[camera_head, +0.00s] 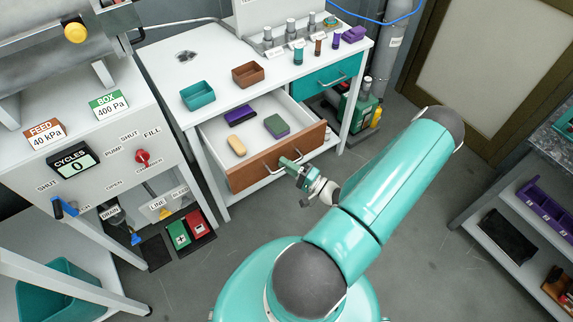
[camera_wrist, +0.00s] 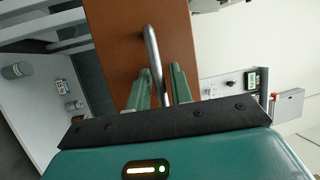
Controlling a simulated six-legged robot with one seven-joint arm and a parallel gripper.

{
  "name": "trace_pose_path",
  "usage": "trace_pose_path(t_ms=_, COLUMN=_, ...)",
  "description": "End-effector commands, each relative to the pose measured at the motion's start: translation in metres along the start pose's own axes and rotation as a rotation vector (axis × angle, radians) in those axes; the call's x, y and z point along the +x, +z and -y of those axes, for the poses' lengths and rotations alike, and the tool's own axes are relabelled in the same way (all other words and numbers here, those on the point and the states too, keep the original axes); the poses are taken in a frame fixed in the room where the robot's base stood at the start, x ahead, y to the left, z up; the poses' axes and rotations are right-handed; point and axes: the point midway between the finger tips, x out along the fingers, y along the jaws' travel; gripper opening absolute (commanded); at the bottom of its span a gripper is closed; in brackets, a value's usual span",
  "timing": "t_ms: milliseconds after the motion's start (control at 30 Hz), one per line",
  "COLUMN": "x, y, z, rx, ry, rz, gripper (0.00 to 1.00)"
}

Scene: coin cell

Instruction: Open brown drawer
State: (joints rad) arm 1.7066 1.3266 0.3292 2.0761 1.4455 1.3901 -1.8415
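The brown drawer (camera_head: 247,177) is pulled out from the white bench, with its inside showing. Its brown front also fills the upper middle of the wrist view (camera_wrist: 120,50). The metal bar handle (camera_wrist: 152,45) runs down between the two green fingers of my gripper (camera_wrist: 162,78). The fingers stand apart with the handle between them, and a gap shows on the right side of the bar. In the head view my gripper (camera_head: 285,161) is at the handle on the drawer front. Inside the drawer lie a tan block (camera_head: 237,146), a green and purple block (camera_head: 277,126) and a dark purple item (camera_head: 242,116).
A teal bin (camera_head: 198,97) and a brown bin (camera_head: 248,75) stand on the bench top. A closed teal drawer (camera_head: 325,76) is right of the brown one. A control panel stands at left, a shelf (camera_head: 510,235) at right. Floor (camera_head: 430,240) is clear between.

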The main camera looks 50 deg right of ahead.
Motion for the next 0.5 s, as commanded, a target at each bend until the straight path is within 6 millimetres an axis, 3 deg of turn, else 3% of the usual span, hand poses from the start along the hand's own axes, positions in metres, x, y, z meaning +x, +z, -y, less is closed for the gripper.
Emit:
trace_pose_path(t_ms=333, x=-0.001, y=0.0, z=0.0, rx=0.001, ry=0.0, rz=0.0, gripper=0.33)
trace_pose_path(t_ms=500, x=-0.015, y=0.0, z=-0.001, rx=0.0, ry=0.002, rz=-0.002, gripper=0.33)
